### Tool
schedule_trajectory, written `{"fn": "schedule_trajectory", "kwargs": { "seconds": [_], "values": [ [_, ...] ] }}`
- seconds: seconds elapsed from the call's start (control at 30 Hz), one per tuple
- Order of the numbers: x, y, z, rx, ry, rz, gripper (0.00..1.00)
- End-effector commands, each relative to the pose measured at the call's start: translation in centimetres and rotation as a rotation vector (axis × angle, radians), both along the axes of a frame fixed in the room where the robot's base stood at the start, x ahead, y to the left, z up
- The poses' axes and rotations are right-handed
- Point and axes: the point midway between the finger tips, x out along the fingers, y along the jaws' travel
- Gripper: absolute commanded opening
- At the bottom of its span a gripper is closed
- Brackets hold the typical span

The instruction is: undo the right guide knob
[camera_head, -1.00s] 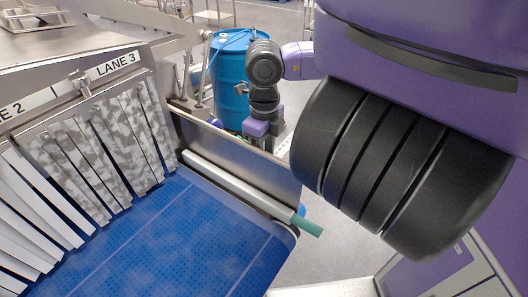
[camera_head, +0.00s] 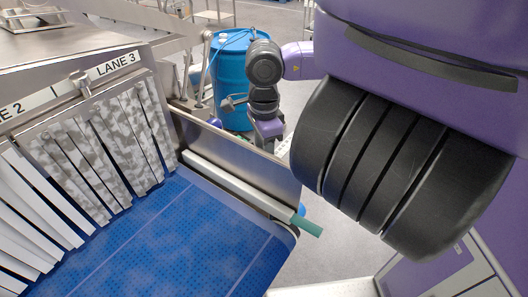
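The right side of the conveyor has a white guide rail (camera_head: 235,186) running along a metal side plate (camera_head: 235,148). I cannot make out the right guide knob; the outer face of the side plate is turned away from me. My arm reaches over to the outer side of this plate. Its purple wrist end (camera_head: 267,131) points down just behind the plate's top edge.
The blue belt (camera_head: 175,245) fills the lower left. Strip curtains (camera_head: 100,145) hang at the tunnel mouth under the LANE 3 sign (camera_head: 115,63). A blue drum (camera_head: 230,75) stands behind my wrist. A teal rod end (camera_head: 307,226) sticks out at the belt's near right corner.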

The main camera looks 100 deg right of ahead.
Motion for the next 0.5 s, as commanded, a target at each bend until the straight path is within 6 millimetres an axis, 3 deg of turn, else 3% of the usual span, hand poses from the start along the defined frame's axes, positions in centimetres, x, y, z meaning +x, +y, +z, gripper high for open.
{"fn": "schedule_trajectory", "kwargs": {
  "seconds": [0.5],
  "values": [
    [0.03,-0.06,0.11,-0.001,-0.002,0.35,0.0]
  ]
}}
